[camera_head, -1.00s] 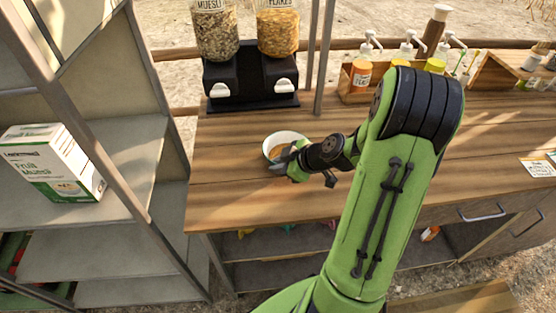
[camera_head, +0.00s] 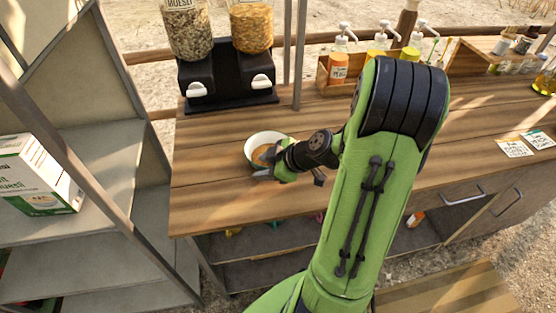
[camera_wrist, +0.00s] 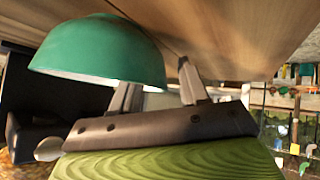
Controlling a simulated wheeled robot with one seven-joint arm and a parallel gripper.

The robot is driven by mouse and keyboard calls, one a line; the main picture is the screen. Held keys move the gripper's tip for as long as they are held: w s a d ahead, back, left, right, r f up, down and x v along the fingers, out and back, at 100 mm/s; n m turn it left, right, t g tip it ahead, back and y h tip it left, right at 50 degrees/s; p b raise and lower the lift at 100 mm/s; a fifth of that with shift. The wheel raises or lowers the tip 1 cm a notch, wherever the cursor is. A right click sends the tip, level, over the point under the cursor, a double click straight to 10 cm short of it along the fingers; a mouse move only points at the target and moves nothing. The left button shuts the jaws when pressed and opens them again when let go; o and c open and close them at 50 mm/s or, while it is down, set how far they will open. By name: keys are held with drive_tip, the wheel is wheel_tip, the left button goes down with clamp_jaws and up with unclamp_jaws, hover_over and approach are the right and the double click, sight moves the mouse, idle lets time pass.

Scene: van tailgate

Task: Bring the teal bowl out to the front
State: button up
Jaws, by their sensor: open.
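The teal bowl (camera_head: 254,160) stands upright on the wooden counter, below the cereal dispenser in the head view. Its inside is white, with something brown or orange in it. In the wrist view the bowl (camera_wrist: 95,50) looks upside down, teal outside with a pale rim. My gripper (camera_head: 272,174) is at the bowl's near right rim. In the wrist view my gripper (camera_wrist: 160,84) has its fingers apart; one goes behind the rim, its tip hidden by the bowl, and the other is outside the wall. I cannot tell whether either finger touches it.
The cereal dispenser (camera_head: 226,82) stands behind the bowl. A metal post (camera_head: 300,60) rises behind and right. A wooden box of pump bottles (camera_head: 338,70) is farther right. A shelf unit with a cereal box (camera_head: 38,175) is at left. The counter (camera_head: 215,200) in front of the bowl is clear.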

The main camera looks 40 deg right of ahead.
drive_tip(key=p+v, duration=0.3)
drive_tip(key=v, duration=1.1)
drive_tip(key=shift+s+r, duration=0.2)
drive_tip(key=shift+s, duration=0.05)
drive_tip(key=shift+d, duration=0.1)
